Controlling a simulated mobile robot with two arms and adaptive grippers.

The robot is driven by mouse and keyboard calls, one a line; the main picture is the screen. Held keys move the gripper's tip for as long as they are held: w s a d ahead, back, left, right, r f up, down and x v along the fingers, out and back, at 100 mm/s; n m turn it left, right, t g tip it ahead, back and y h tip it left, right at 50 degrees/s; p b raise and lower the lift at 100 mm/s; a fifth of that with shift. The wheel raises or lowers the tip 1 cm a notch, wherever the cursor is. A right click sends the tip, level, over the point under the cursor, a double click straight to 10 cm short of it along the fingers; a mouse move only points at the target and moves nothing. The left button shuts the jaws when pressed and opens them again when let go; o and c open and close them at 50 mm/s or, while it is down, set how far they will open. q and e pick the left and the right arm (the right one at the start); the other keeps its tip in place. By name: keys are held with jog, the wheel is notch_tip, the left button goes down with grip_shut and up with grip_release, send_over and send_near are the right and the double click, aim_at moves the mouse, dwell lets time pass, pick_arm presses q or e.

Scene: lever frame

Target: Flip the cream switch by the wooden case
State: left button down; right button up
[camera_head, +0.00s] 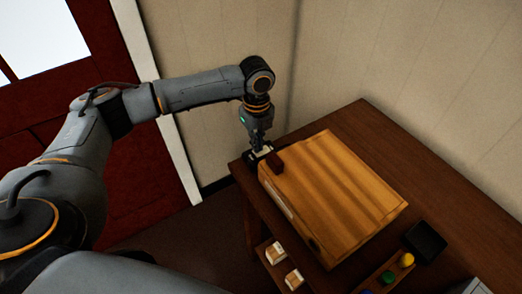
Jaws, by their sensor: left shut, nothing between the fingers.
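The wooden case (335,196) lies on the dark wooden table, its light brown slatted top facing up. A small cream piece, which looks like the switch (262,150), shows at the case's far left corner, on a dark base. My left gripper (258,146) points down right over it, shut and with nothing held. I cannot tell whether the fingertips touch the switch, as they are small and partly cover it. My right gripper is not in view.
A black tray (425,242) and a wooden holder with yellow (407,259), green (388,277) and blue pieces stand at the table's near right. Pale blocks (276,253) sit on a lower shelf. Walls close in behind the table (365,125); a red door (140,185) is at left.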

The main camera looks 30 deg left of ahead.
pick_arm(q)
jog(key=shift+f, duration=0.75)
dwell(0.3)
notch_tip(320, 180, up, 7)
jog(key=p, duration=0.8)
jog(key=shift+r, duration=0.1)
dwell(0.4)
